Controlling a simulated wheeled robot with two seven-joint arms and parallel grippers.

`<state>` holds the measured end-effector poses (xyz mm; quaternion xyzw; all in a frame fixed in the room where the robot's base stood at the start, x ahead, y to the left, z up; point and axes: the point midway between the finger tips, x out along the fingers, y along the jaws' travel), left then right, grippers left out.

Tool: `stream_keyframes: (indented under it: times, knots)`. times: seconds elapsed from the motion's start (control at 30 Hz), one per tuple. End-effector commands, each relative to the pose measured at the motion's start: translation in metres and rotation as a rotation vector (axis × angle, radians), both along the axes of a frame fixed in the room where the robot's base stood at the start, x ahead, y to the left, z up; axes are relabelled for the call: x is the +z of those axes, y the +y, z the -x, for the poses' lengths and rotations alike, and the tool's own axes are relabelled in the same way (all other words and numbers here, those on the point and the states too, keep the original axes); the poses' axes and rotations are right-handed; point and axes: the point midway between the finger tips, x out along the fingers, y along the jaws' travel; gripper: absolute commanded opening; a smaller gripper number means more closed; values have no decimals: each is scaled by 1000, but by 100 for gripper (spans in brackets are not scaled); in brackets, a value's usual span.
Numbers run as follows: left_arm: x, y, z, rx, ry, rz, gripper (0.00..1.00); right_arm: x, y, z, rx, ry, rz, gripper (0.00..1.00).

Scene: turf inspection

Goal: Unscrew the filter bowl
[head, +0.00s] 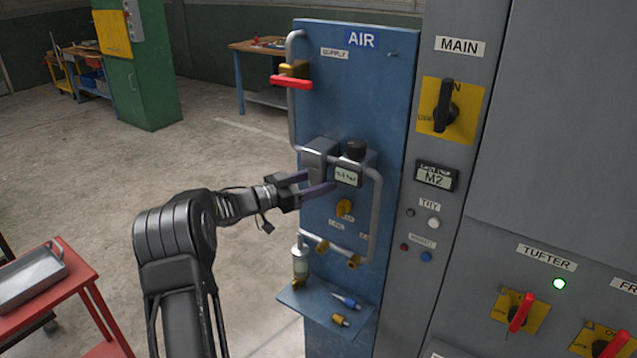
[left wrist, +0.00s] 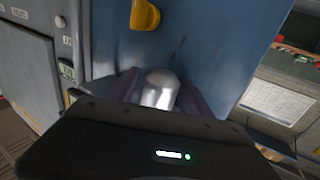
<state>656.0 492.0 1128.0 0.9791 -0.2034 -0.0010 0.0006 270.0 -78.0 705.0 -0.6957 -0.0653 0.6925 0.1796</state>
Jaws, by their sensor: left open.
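The filter bowl (left wrist: 160,90) is a shiny metal cylinder with a rounded end in the left wrist view. It is between the two dark fingers of my open left gripper (left wrist: 158,92), and whether they touch it is unclear. In the head view my left gripper (head: 309,184) reaches from the left to the blue air panel (head: 352,90). It is just below a grey filter body (head: 318,158), beside the regulator with a small display (head: 347,177). The bowl is mostly hidden there behind the fingers. My right gripper is not in view.
A yellow knob (head: 345,207) is close below the gripper. A grey pipe (head: 375,215) loops around the units. A red supply lever (head: 291,82) is above. A small blue shelf (head: 318,300) holds loose parts below. A red cart (head: 70,285) is at the left.

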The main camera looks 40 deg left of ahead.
Motion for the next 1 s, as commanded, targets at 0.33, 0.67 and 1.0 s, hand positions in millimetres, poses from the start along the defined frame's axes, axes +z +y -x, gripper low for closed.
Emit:
stream_keyframes:
  times: [0.33, 0.67, 1.0]
  knots:
    - [-1, 0, 0, 214, -2, -1, 59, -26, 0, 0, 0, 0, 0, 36]
    - [0, 0, 0, 220, -1, -1, 59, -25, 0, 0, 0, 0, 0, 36]
    - [-4, -1, 0, 313, -6, -1, 59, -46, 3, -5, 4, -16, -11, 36]
